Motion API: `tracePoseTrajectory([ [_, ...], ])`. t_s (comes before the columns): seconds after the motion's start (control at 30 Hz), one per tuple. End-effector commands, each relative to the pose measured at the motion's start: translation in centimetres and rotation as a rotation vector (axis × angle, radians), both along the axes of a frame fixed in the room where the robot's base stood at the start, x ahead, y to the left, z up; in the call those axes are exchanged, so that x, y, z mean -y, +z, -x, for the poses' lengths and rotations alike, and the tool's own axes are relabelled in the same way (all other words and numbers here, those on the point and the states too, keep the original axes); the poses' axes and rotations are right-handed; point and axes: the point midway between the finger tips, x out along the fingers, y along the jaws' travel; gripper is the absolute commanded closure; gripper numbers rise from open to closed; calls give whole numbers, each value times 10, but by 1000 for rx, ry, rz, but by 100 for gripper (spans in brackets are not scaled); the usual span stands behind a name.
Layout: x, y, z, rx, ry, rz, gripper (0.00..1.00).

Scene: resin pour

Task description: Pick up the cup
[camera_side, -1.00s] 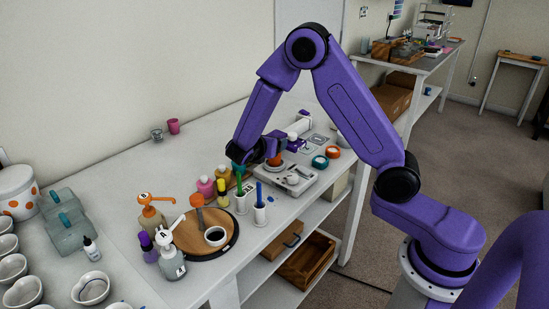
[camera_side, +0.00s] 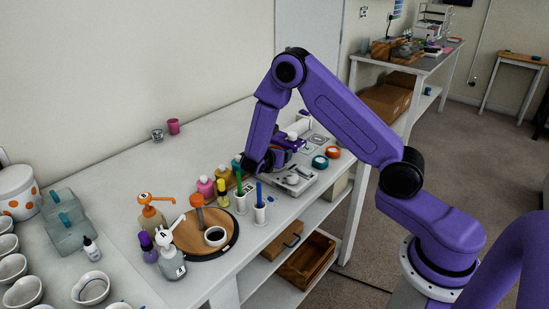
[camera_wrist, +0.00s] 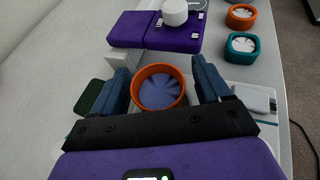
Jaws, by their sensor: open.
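An orange-rimmed round cup (camera_wrist: 160,92) with a pale blue patterned inside shows in the wrist view, upright. My gripper (camera_wrist: 163,82) is open, with one blue finger on each side of the cup in that view. A gap shows on both sides, wider on the right. How deep the fingers reach along the cup I cannot tell. In the side view my gripper (camera_side: 262,166) is low by the grey device on the table and hides the cup.
A purple box (camera_wrist: 170,32) with a white knob stands just beyond the cup. Pen holders (camera_side: 260,213), bottles (camera_side: 206,187) and a round wooden board (camera_side: 222,240) stand nearer the front left. The table's back left is mostly clear.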

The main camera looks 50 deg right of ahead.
Motion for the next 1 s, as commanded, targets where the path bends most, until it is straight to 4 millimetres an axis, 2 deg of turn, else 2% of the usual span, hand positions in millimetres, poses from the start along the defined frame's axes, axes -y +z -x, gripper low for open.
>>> tracePoseTrajectory([
  [0.3, 5, -2, -2, 0, 0, 0, 24],
  [0.37, 5, -2, -2, 0, 0, 0, 40],
  [0.4, 5, -2, -2, 0, 0, 0, 53],
  [0.47, 5, -2, -2, 0, 0, 0, 72],
  [0.5, 5, -2, -2, 0, 0, 0, 76],
  [0.8, 4, -1, -2, 0, 1, 0, 76],
  [1.0, 4, 8, -2, 2, 1, 0, 76],
])
